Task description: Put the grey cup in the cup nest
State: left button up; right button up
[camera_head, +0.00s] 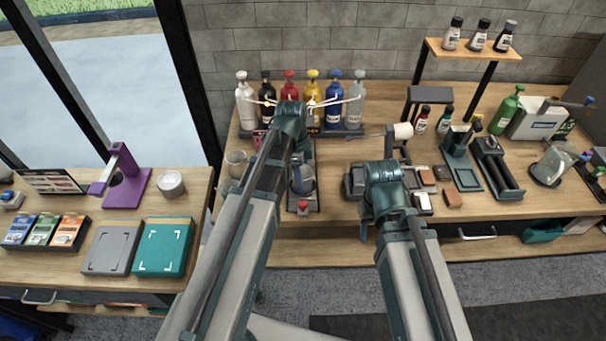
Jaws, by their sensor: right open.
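I cannot tell for sure which thing is the grey cup. A pale, see-through cup (236,163) stands on the bench left of my left arm. A small round grey-white tub (171,184) stands on the left table. A rounded grey and blue thing (303,180) sits in a dark stand right of my left forearm, and I cannot make out a cup nest. My left gripper is mostly hidden beyond its wrist (292,118), so its jaws cannot be read. My right gripper (364,232) is open, largely hidden below its wrist over the bench front.
A row of coloured bottles (333,104) stands along the wall. A raised wooden shelf (470,52) holds dark-capped bottles. A purple stand (126,183) and a teal box (164,250) are on the left table. Small blocks, trays and a green bottle (506,112) crowd the right side.

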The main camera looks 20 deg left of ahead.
pick_arm(q)
jog(key=shift+o, duration=1.3)
jog(key=shift+r, duration=0.1)
notch_tip(320, 180, up, 12)
jog(key=a+p, duration=0.2)
jog(key=p, duration=1)
jog(key=s+d+n+y, duration=0.2)
jog(key=s+d+n, duration=1)
jog(key=s+n, duration=0.1)
jog(key=shift+s+d+n+y, duration=0.25)
jog(key=shift+s+n+y, duration=0.05)
jog(key=shift+s, duration=0.35)
